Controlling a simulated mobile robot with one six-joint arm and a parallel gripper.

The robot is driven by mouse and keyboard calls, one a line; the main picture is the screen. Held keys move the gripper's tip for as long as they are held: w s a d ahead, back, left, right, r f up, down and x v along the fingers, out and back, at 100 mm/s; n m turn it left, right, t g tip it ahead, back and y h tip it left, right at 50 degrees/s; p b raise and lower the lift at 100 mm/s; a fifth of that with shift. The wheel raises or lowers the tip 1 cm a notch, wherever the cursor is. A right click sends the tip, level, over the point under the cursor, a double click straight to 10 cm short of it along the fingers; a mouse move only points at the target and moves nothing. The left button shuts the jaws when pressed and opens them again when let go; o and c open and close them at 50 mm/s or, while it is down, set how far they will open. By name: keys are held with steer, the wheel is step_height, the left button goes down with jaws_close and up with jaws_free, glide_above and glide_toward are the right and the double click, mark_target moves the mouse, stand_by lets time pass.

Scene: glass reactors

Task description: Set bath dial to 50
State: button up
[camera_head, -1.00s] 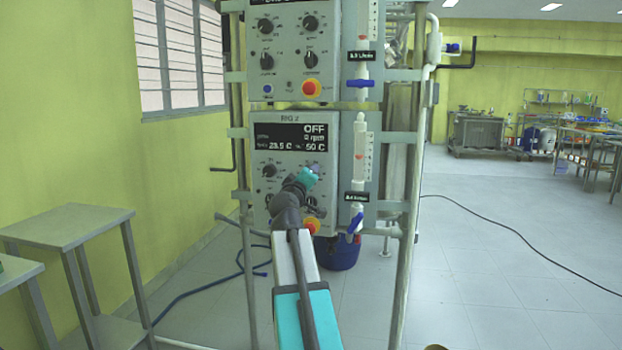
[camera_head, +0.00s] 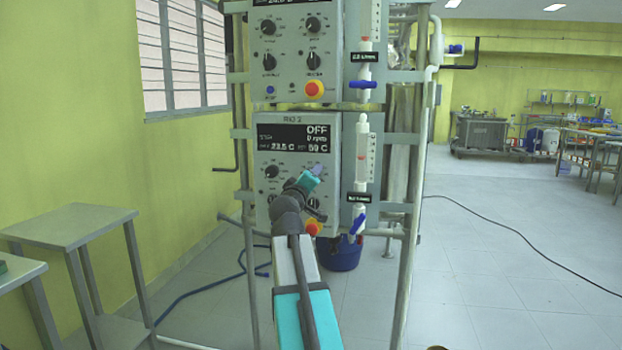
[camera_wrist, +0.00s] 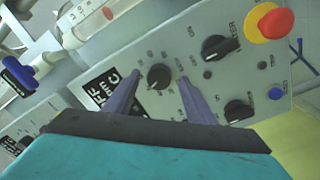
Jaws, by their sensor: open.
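The lower control panel (camera_head: 260,208), marked RIG 2, has a dark display (camera_head: 295,137) reading OFF, 0 rpm, 23.5 C and what looks like 50 C. My gripper (camera_head: 318,171) is at the panel's upper-right dial, which it hides in the head view. In the wrist view, that small black dial (camera_wrist: 158,76) sits between the open purple fingers of my gripper (camera_wrist: 157,81), with a gap on each side. Its label is too small to read. The panel's upper-left dial (camera_head: 272,171) is clear of my gripper.
Two larger black knobs (camera_wrist: 218,47) and a red emergency button (camera_wrist: 277,23) on a yellow base are close by on the panel. A glass tube with a blue valve (camera_head: 357,224) is at the right. Grey tables (camera_head: 70,226) stand at the left.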

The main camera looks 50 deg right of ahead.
steer(key=b+v, duration=0.1)
steer(key=v, duration=1.1)
steer(key=shift+a, duration=0.2)
stand_by(0.6)
